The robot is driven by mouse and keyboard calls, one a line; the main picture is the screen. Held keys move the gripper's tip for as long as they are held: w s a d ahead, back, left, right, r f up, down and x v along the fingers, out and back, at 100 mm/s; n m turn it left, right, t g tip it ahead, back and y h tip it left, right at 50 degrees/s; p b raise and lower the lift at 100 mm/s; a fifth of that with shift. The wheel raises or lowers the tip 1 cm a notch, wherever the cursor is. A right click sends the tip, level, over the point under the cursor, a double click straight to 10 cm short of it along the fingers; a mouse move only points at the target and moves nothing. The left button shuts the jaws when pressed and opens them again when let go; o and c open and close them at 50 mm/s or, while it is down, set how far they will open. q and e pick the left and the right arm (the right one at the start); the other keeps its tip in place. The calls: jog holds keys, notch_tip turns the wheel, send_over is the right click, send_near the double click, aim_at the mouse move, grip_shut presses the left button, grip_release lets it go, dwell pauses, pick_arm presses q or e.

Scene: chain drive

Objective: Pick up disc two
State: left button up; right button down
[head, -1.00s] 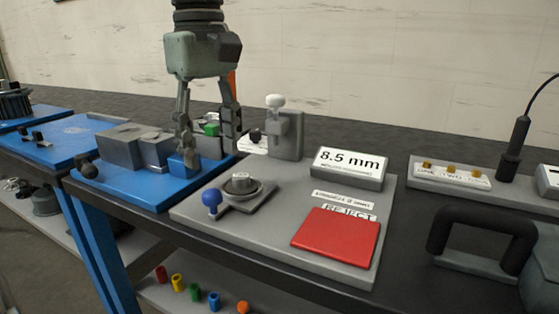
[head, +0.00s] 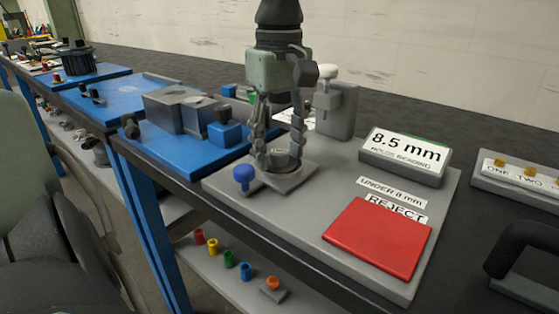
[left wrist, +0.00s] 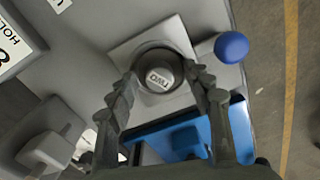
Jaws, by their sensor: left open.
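Disc two (left wrist: 158,76) is a small grey round piece with a "TWO" label, sitting in a dark round seat on a square grey plate (left wrist: 128,48) in the left wrist view. In the head view the disc (head: 280,153) shows partly between my fingers. My left gripper (head: 277,160) is open and points down, its fingers on either side of the disc and seat. It also shows in the left wrist view (left wrist: 162,90). I cannot tell whether the fingers touch the disc. My right gripper is not in view.
A blue knob (head: 244,174) stands beside the square plate. A red reject pad (head: 378,238) and an "8.5 mm" display (head: 404,155) lie to the right. A grey post with a white knob (head: 327,72) stands behind. Blue fixtures (head: 190,155) are left.

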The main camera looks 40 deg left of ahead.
aim_at(275, 152)
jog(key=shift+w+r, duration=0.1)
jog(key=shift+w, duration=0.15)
pick_arm(q)
jog(key=shift+c, duration=0.6)
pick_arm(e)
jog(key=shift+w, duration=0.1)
pick_arm(q)
jog(key=shift+c, duration=1.1)
grip_shut()
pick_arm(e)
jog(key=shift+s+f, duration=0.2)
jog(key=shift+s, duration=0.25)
